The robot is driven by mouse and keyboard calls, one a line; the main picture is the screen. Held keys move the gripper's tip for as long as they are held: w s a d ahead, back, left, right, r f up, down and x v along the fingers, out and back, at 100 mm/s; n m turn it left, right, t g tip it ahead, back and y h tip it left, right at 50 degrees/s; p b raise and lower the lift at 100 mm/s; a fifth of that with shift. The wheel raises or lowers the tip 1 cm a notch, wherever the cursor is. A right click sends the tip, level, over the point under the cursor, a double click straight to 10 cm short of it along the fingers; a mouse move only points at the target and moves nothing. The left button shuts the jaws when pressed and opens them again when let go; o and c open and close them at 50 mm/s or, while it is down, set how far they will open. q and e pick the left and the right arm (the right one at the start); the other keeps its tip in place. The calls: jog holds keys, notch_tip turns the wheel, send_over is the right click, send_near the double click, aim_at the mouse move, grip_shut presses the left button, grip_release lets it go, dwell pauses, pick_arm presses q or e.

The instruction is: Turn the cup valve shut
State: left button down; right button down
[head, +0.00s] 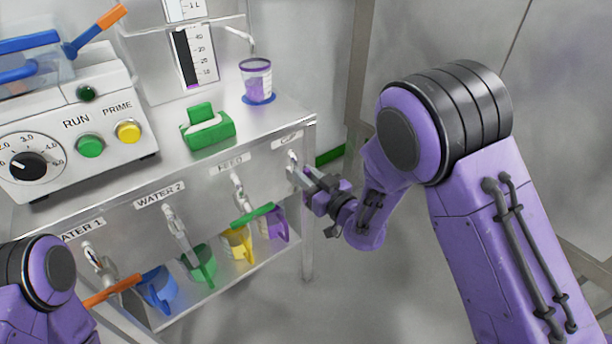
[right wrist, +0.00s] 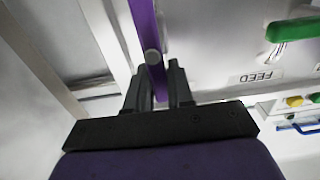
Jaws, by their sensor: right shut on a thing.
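The cup valve (head: 293,157) is at the right end of the bench front, under the CUP label. My right gripper (head: 300,177) is at this valve. In the right wrist view, the purple valve handle (right wrist: 147,35) runs between the two dark fingers of the gripper (right wrist: 159,88), which is shut on it. In the head view the fingers and wrist hide most of the handle, so its exact angle is hard to tell there. My left arm shows at the lower left, but its gripper is out of view.
The feed valve's green handle (head: 253,215) and an orange handle (head: 112,290) stick out from the bench front. Several coloured jugs, including a purple one (head: 278,226), stand on the lower shelf. A cup of purple liquid (head: 256,78) stands on top.

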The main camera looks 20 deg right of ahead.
jog(key=shift+w+d+m+p, duration=0.1)
jog(key=shift+d+m+p, duration=0.15)
jog(key=shift+m+p, duration=0.5)
jog(key=shift+w+d+f+m+p, duration=0.15)
jog(key=shift+d+f+m+p, duration=0.4)
jog(key=shift+m, duration=2.15)
jog(key=shift+w+d+f+m+p, duration=0.1)
jog(key=shift+d+f+m+p, duration=0.4)
jog(key=shift+m, duration=2.25)
jog(key=shift+w+d+f+m+p, duration=0.2)
jog(key=shift+f+m+p, duration=0.6)
jog(key=shift+m, duration=1.9)
jog(key=c, duration=1.1)
grip_release()
jog(key=shift+r, duration=0.1)
jog(key=shift+s, duration=0.1)
